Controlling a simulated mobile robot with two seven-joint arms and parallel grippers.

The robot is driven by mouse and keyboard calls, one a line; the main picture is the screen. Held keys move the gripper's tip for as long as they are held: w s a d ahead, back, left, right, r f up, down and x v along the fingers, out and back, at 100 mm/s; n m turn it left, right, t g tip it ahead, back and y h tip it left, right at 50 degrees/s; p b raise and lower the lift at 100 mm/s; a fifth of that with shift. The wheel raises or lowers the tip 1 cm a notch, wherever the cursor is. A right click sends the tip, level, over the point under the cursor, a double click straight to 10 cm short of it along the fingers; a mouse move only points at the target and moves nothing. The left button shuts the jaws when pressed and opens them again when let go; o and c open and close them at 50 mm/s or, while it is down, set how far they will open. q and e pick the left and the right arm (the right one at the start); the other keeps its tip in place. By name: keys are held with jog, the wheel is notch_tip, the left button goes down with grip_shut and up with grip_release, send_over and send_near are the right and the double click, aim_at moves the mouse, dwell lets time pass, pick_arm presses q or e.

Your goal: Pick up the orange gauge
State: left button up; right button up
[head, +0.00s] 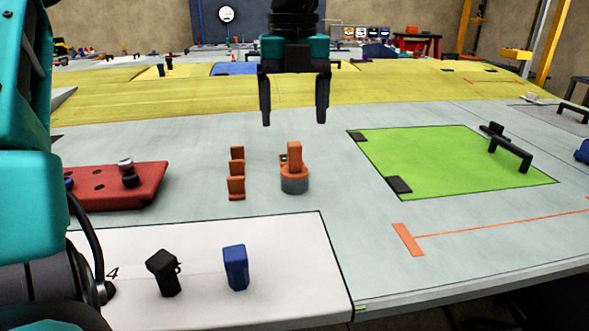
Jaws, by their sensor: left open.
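The orange gauge seems to be the round orange piece (294,173) with an upright tab and a grey lower band. It stands on the pale grey wing surface near the middle of the head view. An orange stepped bracket (236,174) stands just left of it, apart from it. My left gripper (294,122) is open and empty, fingers pointing down. In the picture it is above the round orange piece, with a clear gap; its exact depth is hard to tell. My right gripper is not in view.
A red holed block (120,188) is at left. A black clip (163,273) and blue block (236,267) stand on the white panel (290,245) in front. A green panel (450,155) with a black handle (510,154) lies at right. Bare surface surrounds the orange pieces.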

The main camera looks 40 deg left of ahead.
aim_at(294, 143)
pick_arm(q)
notch_tip(294, 143, down, 6)
jog(key=shift+r, duration=0.25)
jog(key=shift+w+a+f, duration=0.1)
jog(key=shift+f, duration=2.65)
jog(key=shift+c, duration=0.2)
jog(key=shift+r, duration=0.1)
grip_shut()
